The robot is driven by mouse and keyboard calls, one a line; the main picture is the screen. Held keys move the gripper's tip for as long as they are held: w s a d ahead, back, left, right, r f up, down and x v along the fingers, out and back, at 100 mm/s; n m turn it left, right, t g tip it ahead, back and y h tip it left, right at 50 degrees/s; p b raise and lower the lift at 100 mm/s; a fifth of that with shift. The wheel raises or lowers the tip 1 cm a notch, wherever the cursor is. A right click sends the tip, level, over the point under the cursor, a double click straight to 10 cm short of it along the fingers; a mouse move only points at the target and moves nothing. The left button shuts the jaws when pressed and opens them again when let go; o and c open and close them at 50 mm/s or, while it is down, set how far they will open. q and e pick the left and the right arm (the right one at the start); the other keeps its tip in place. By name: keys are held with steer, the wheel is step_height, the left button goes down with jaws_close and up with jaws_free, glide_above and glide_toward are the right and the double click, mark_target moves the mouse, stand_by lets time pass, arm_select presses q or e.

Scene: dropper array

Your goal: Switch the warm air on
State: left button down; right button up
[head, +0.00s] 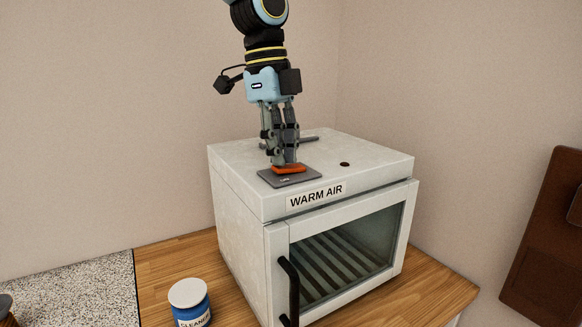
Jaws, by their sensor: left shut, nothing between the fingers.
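The warm air cabinet (238,215) is a white box on a wooden counter, with a "WARM AIR" label (316,196) on its top front edge. Its glass door (345,255) is closed, with a black handle (288,290) at the left. On its top is a grey switch plate (303,180) with an orange-red rocker switch (290,169). My left gripper (284,164) points down, shut and empty, with its fingertips right at the switch. They partly hide it, and I cannot tell whether they touch it or which way it is tipped. My right gripper is not in view.
A blue jar with a white lid (190,300), labelled as cleaner, stands on the wooden counter (155,280) left of the cabinet. A small dark hole (344,164) is in the cabinet top. A brown object (545,240) is at the right edge.

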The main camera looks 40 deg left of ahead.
arm_select(q)
steer(key=shift+f+b, duration=0.3)
steer(key=shift+f, duration=0.05)
steer(key=shift+r, duration=0.15)
step_height(320, 180, up, 2)
steer(key=shift+r+p, duration=0.1)
steer(key=shift+p, duration=0.3)
steer(key=shift+r+p, duration=0.65)
steer(key=shift+r, duration=1.65)
